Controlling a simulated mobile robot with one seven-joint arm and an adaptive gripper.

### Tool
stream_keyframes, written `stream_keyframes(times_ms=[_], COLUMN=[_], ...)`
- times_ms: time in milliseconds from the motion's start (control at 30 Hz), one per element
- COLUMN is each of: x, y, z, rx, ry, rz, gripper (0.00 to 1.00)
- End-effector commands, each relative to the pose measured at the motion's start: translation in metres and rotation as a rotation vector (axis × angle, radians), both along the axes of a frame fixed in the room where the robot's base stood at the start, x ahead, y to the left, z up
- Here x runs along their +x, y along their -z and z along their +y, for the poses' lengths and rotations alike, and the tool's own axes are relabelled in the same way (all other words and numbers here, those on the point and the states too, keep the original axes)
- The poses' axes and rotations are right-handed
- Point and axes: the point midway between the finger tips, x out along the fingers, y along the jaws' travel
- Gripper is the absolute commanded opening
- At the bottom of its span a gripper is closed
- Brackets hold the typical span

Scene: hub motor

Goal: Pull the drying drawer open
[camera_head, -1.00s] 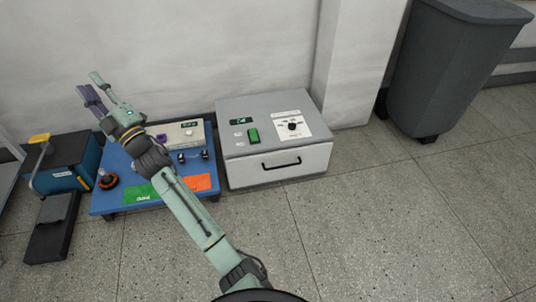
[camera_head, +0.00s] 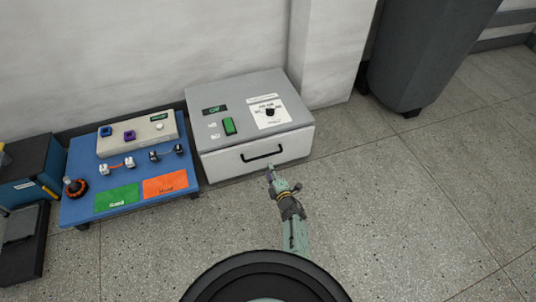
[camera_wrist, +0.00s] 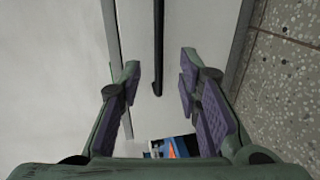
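The drying drawer (camera_head: 225,162) is the white front of a grey box unit, and it sits flush in the housing. Its black bar handle (camera_head: 262,156) runs across the upper part of the front. My gripper (camera_head: 270,171) is just in front of the drawer, close to the handle's right half. In the wrist view my gripper (camera_wrist: 160,72) is open, with purple pads on both fingers. The black handle (camera_wrist: 158,45) runs upright in that picture, lined up with the gap between the fingers. No finger visibly touches it; I cannot tell the remaining distance.
The unit's top holds a green switch (camera_head: 229,126) and a black dial (camera_head: 270,112). A blue workstation (camera_head: 75,205) with small parts and green and orange pads stands to the left. A grey bin (camera_head: 425,55) stands at back right. The floor before the drawer is clear.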

Motion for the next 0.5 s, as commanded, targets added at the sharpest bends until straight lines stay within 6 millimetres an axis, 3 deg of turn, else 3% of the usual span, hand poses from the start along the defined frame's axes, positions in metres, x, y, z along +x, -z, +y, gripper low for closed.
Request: stream_keyframes(times_ms=[500], x=[0.072], y=[0.021], z=[0.024], rx=[-0.001], ry=[-0.004], rz=[-0.004], gripper=[0.32])
